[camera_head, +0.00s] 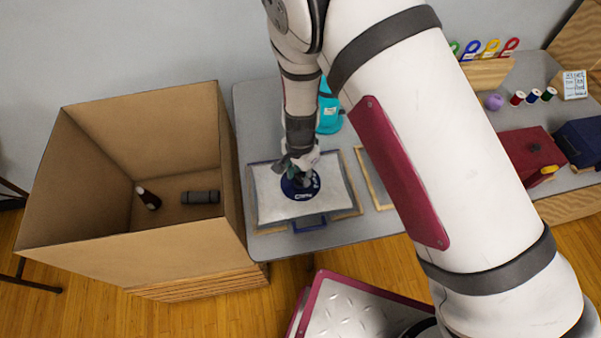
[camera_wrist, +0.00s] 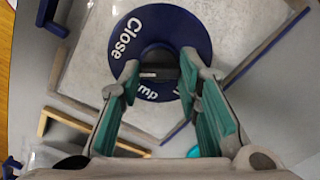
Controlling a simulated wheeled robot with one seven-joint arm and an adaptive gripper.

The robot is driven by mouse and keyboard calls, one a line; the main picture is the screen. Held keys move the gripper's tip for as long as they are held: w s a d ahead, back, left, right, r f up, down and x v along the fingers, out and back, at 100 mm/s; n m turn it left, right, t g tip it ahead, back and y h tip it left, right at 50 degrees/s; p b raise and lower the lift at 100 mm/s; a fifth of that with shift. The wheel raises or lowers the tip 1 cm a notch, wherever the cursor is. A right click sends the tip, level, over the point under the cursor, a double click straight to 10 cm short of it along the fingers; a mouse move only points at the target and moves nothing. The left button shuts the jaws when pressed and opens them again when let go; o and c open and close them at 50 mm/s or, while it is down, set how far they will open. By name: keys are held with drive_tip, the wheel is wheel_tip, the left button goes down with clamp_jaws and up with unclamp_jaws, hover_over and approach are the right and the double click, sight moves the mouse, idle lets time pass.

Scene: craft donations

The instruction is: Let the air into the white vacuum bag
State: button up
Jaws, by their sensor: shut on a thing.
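My gripper (camera_head: 300,176) is over the dial, pointing down. In the wrist view my gripper (camera_wrist: 158,82) has its fingers on both sides of the bar, shut on it. The rest of the dial's lettering is hidden by the fingers.
A large open cardboard box (camera_head: 85,262) stands left of the table, with a dark bottle (camera_head: 148,198) and a grey cylinder (camera_head: 201,197) inside. A teal item (camera_head: 329,112) stands behind the bag. Thread spools (camera_head: 533,95) and a maroon case (camera_head: 527,152) are at the right.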

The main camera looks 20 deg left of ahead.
drive_tip(key=n, duration=0.3)
drive_tip(key=shift+n, duration=0.4)
drive_tip(key=n+b, duration=0.1)
drive_tip(key=n, duration=0.2)
drive_tip(key=shift+n, duration=0.3)
drive_tip(key=n+b, duration=0.1)
drive_tip(key=n, duration=0.2)
drive_tip(key=shift+n, duration=0.3)
drive_tip(key=n+b, duration=0.1)
drive_tip(key=n, duration=0.2)
drive_tip(key=shift+n, duration=0.3)
drive_tip(key=n+b, duration=0.1)
drive_tip(key=n, duration=0.2)
drive_tip(key=shift+w+n+b, duration=0.1)
drive_tip(key=shift+n+b, duration=0.2)
drive_tip(key=n+b, duration=0.1)
drive_tip(key=n, duration=0.2)
drive_tip(key=shift+f+n+b, duration=0.1)
drive_tip(key=shift+n+b, duration=0.3)
drive_tip(key=n+b, duration=0.1)
drive_tip(key=n, duration=0.2)
drive_tip(key=shift+b, duration=0.35)
drive_tip(key=shift+n+b, duration=0.7)
drive_tip(key=shift+n, duration=1.3)
